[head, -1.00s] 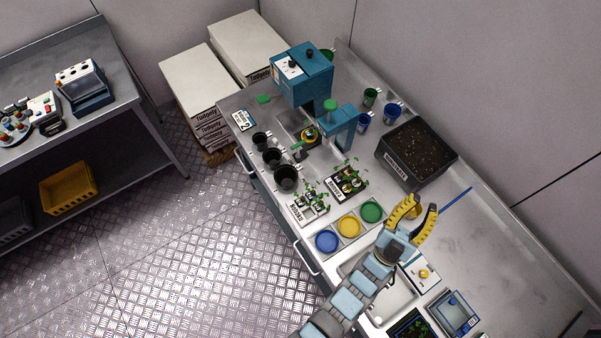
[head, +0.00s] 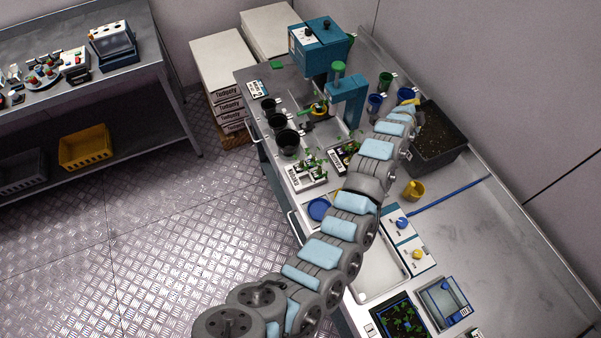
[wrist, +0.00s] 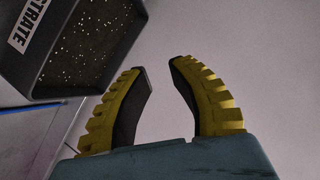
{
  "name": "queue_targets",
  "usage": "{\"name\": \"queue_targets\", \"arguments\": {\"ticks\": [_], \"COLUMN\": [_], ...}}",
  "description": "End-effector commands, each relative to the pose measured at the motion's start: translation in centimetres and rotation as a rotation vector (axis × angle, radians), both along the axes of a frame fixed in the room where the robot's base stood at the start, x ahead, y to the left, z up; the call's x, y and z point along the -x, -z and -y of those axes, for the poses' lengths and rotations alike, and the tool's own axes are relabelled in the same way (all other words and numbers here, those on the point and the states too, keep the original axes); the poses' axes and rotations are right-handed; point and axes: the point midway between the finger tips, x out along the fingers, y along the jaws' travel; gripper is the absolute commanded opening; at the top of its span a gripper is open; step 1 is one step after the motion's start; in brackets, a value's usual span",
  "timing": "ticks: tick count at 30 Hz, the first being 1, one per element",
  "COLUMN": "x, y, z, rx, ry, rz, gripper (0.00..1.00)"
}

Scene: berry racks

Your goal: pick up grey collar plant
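Small seedlings stand in a white-labelled rack (head: 303,182) and in a dark rack (head: 338,168) behind it on the bench in the head view. Their collars are too small to tell which is grey, and my arm partly covers the dark rack. No seedling shows in the wrist view.
The black substrate bin (head: 452,152) stands at the back; its wall also shows in the wrist view (wrist: 70,82). A teal press (head: 347,100), black pots (head: 287,141), a yellow cup (head: 414,191) and a blue dish (head: 318,208) are around. The right bench is mostly clear.

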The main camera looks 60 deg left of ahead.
Motion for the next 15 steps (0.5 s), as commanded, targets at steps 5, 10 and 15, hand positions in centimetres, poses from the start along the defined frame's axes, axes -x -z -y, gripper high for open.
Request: {"name": "queue_targets", "arguments": {"ticks": [5,10,15], "x": [3.5,9.1,17.1], "y": [1.2,2.0,2.5], "z": [-4.4,-6.9,-8.8], "rx": [-0.031,-0.049,-0.042], "ry": [0.122,0.273,0.437], "rz": [-0.262,-0.522,-0.787], "gripper": [0.22,0.22,0.22]}}
